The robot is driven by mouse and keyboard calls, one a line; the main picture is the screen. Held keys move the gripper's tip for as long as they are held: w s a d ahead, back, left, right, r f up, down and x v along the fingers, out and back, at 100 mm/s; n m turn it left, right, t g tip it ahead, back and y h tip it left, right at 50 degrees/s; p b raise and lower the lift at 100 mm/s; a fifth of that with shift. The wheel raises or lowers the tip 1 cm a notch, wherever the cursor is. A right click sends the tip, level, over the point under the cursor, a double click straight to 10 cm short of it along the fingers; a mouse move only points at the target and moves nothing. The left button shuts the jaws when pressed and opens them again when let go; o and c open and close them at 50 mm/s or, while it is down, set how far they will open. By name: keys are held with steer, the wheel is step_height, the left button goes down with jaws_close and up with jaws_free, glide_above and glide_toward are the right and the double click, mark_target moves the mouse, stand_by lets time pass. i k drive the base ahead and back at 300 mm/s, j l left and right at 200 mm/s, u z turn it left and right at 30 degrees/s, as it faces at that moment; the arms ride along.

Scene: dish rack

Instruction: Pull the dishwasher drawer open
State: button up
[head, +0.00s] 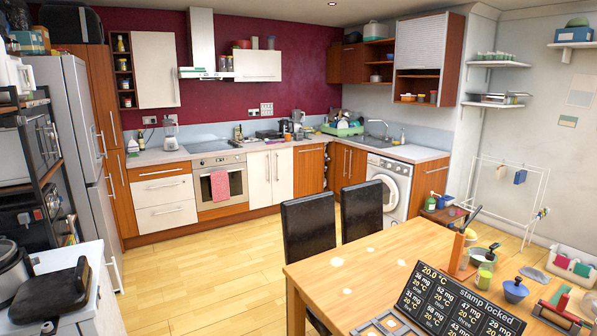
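No part of my gripper shows in the head view. I cannot tell for sure which front is the dishwasher drawer. A stack of drawers stands in the counter left of the oven. It has a narrow wood-coloured top drawer (161,172) and two white drawers, an upper one (165,191) and a lower one (167,217). Each has a metal bar handle, and all look shut. A white front-loading washing machine (391,189) with a round door stands under the right counter, its door shut.
A wooden table (365,262) fills the right foreground, with a dark panel (440,305), bowls and tools on it. Two dark chairs, one nearer (308,226) and one behind (361,208), stand at its far side. Wooden floor (215,267) is clear before the drawers. A fridge (80,130) stands left.

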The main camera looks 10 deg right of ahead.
mark_target(308, 159)
steer(key=i+u, duration=0.55)
steer(key=i, duration=1.55)
steer(key=i+z, duration=0.3)
steer(key=i, duration=1.5)
steer(key=i+z, duration=0.2)
steer(key=i, duration=0.3)
steer(key=i+z, duration=0.2)
steer(key=i, duration=0.25)
steer(key=i+j+z, duration=0.2)
steer(key=i, duration=0.3)
steer(key=i+z, duration=0.2)
steer(key=i, duration=0.3)
steer(key=i+l+z, duration=0.15)
steer(key=i, duration=0.65)
steer(key=i+z, duration=0.2)
steer(key=i, duration=0.6)
steer(key=i+j+z, duration=0.15)
steer(key=i, duration=0.65)
steer(key=i+z, duration=0.15)
steer(key=i, duration=1.6)
